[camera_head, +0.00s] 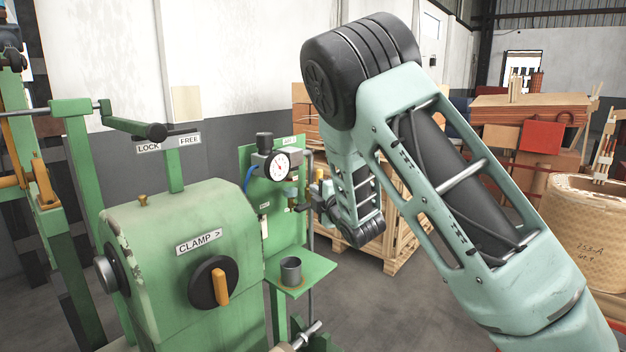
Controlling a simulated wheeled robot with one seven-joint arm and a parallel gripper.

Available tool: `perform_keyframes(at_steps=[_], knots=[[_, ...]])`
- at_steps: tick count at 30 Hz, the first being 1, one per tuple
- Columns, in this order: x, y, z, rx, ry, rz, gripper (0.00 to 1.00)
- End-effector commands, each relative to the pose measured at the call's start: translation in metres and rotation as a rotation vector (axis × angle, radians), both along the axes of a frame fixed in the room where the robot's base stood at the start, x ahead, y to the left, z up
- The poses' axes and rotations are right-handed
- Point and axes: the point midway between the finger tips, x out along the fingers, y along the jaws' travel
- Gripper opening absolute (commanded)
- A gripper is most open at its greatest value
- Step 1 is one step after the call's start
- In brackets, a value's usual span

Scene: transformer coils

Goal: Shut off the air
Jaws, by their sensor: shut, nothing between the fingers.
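The green air panel (256,208) stands just left of the middle, with a small label at its top that seems to read AIR. A round white pressure gauge (281,167) sits on it, with a black-knobbed regulator (264,145) at its upper left. Small brass fittings (293,203) show at the panel's right edge, below the gauge. My gripper (312,202) is small and dark at the end of my arm, beside these fittings and pointing left. It is shut and empty. I cannot tell whether it touches a fitting or which part is the shutoff handle.
A grey cup (290,270) stands on the panel's green shelf (314,270). The green machine with the CLAMP knob (213,284) is at front left, a LOCK/FREE lever (134,126) above. Wooden crates (398,236) stand behind my arm, and a large coil (578,228) at right.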

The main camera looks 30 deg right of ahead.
Motion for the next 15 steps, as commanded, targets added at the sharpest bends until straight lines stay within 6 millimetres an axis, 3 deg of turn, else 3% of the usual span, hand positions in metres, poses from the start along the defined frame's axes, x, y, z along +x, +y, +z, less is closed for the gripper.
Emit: perform_keyframes(at_steps=[10, 15], knots=[[0.072, -0.007, 0.003, 0.000, 0.001, 0.000, 0.00], [0.075, -0.033, 0.001, 0.002, 0.004, -0.005, 0.00]])
